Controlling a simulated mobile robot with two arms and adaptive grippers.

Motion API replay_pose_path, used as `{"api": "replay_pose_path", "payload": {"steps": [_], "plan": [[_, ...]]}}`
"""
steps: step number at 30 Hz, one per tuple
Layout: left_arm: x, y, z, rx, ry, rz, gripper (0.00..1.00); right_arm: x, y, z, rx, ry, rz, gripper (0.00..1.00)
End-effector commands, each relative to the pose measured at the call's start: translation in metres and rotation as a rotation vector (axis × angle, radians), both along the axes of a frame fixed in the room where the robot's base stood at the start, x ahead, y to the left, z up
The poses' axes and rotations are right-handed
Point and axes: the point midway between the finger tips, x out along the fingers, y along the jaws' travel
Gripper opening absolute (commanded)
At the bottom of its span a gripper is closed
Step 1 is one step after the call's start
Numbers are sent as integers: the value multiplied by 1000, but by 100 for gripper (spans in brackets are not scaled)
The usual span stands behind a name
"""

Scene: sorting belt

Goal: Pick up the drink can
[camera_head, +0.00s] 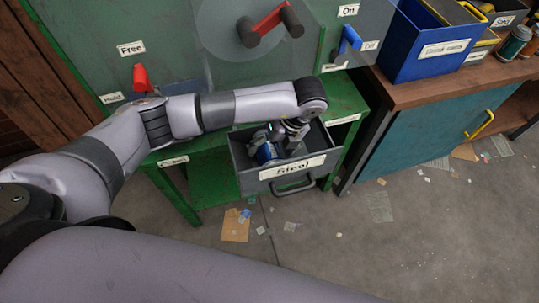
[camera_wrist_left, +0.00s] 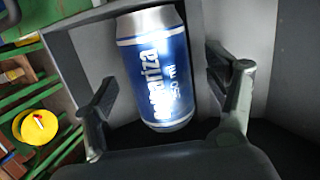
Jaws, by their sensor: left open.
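The drink can (camera_wrist_left: 155,75) is blue with silver ends and white lettering. In the left wrist view it fills the middle, between my open left gripper's (camera_wrist_left: 165,82) two fingers, with gaps visible on both sides. In the head view the can (camera_head: 266,153) shows as a blue patch inside the grey drawer labelled "Steel" (camera_head: 292,172). My left gripper (camera_head: 275,138) reaches down into this drawer over the can and partly hides it. My right gripper is not in view.
The drawer sits in a green bench (camera_head: 205,160) with a red lever (camera_head: 141,78) above. To the right, a blue bin (camera_head: 430,45) stands on a wooden-topped cabinet (camera_head: 425,135). Scraps and cardboard (camera_head: 236,225) litter the floor.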

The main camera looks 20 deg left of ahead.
Motion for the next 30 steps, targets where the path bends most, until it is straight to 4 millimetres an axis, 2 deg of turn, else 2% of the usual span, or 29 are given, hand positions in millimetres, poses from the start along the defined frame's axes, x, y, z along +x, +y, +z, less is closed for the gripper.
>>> {"api": "replay_pose_path", "payload": {"steps": [7, 25, 30], "plan": [[0, 0, 0, 0, 0, 1, 78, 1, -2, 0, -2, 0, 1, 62], [0, 0, 0, 0, 0, 0, 38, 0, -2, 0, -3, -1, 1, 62], [0, 0, 0, 0, 0, 0, 36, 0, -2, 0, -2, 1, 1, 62]]}}
